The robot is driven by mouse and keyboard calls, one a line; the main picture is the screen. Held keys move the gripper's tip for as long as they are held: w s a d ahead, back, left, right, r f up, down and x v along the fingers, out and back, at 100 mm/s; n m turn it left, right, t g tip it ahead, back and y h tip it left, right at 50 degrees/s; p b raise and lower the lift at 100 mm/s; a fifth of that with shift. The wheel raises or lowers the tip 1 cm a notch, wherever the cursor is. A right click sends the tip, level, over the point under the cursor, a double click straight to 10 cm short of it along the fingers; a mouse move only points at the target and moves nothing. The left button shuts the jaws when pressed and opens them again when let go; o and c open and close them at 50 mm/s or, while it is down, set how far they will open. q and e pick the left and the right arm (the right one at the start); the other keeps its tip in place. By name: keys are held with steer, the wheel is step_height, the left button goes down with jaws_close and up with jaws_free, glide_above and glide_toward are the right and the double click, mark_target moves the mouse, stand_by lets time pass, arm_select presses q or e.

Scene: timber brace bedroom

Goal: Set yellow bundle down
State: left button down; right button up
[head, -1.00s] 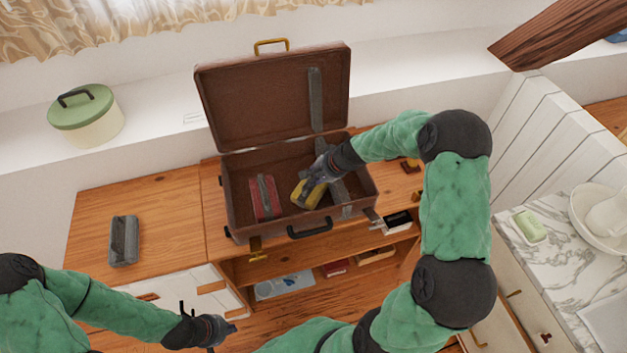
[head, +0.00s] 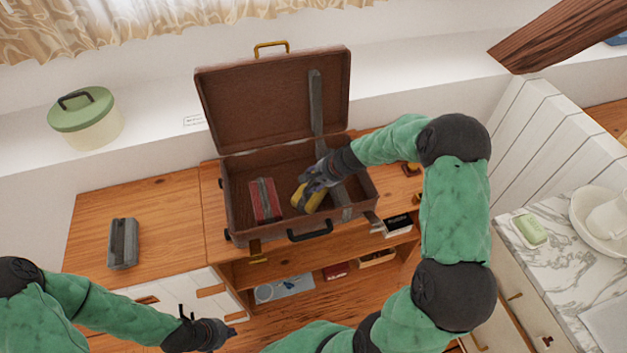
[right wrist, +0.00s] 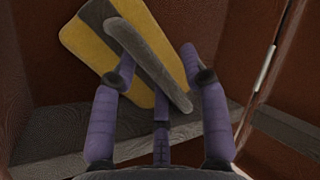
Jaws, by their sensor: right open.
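The yellow bundle (head: 308,197) with a grey band lies inside the open brown suitcase (head: 234,218), right of the red bundle (head: 265,200). In the right wrist view the yellow bundle (right wrist: 84,50) rests tilted against the case floor, partly behind my fingers. My right gripper (head: 312,183) is open right at the yellow bundle; its purple fingers (right wrist: 160,85) are spread at the grey band. Whether a finger still touches it I cannot tell. My left gripper (head: 228,333) hangs low at the lower left, away from the suitcase; its jaw opening is unclear.
The suitcase lid (head: 270,100) stands open behind. A grey strap (head: 317,100) runs down the lid. A grey bundle-like object (head: 123,243) lies on the wooden top at left. A green-lidded pot (head: 85,118) stands on the ledge. A marble counter (head: 545,262) is at right.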

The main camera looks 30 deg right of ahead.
steer(key=p+v, duration=0.3)
steer(key=v, duration=0.9)
steer(key=shift+a, duration=0.1)
stand_by(0.9)
